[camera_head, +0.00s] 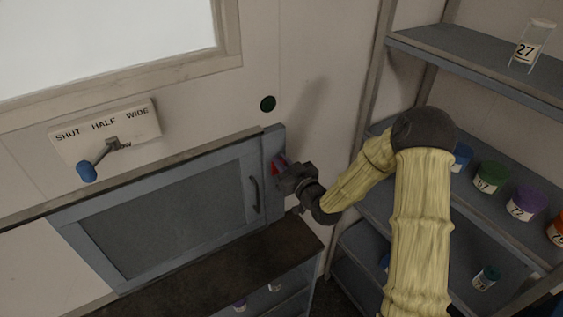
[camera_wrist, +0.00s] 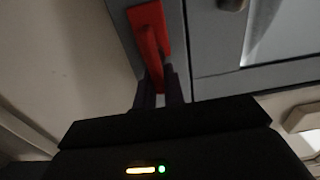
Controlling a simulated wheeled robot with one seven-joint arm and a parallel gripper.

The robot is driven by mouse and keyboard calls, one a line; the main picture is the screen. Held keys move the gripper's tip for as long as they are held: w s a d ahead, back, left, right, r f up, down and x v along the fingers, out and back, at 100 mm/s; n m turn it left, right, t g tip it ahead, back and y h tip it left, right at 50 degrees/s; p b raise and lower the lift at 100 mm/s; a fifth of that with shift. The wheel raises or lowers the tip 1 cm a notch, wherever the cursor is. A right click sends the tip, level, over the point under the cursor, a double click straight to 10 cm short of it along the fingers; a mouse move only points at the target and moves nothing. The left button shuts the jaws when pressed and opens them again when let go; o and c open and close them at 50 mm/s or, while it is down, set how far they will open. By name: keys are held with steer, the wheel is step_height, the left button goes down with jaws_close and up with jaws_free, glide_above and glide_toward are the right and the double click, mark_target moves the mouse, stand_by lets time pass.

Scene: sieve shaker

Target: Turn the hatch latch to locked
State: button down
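The hatch (camera_head: 165,212) is a grey-blue framed panel with a dark handle (camera_head: 254,195) near its right side. The red hatch latch (camera_head: 276,166) is on the frame just right of the hatch, partly covered by my gripper (camera_head: 286,175). In the wrist view the latch (camera_wrist: 148,32) shows as a red plate with a red lever reaching down between the dark fingers of my gripper (camera_wrist: 159,90). The fingers sit close against both sides of the lever's end and appear shut on it. The lever's tip is partly hidden between them.
A white plate marked SHUT, HALF, WIDE (camera_head: 105,130) with a blue-knobbed lever (camera_head: 87,172) is on the wall above the hatch. A dark counter (camera_head: 235,268) lies below. Shelves (camera_head: 470,62) with labelled jars stand at the right, behind my arm.

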steer(key=shift+d+f+m+b, duration=0.1)
steer(key=shift+m+b, duration=0.3)
steer(key=shift+w+d+f+m+b, duration=0.1)
steer(key=shift+w+d+m+b, duration=0.05)
steer(key=shift+m+b, duration=0.65)
steer(key=m+b, duration=0.1)
steer(key=m, duration=0.4)
steer(key=d+f+m+b, duration=0.1)
steer(key=m+b, duration=0.1)
steer(key=m, duration=0.3)
steer(key=w+f+m+b, duration=0.1)
steer(key=m+b, duration=0.1)
steer(key=m, duration=0.3)
steer(key=shift+d+f+m, duration=0.1)
steer(key=shift+d+m, duration=0.2)
steer(key=c, duration=1.5)
jaws_free()
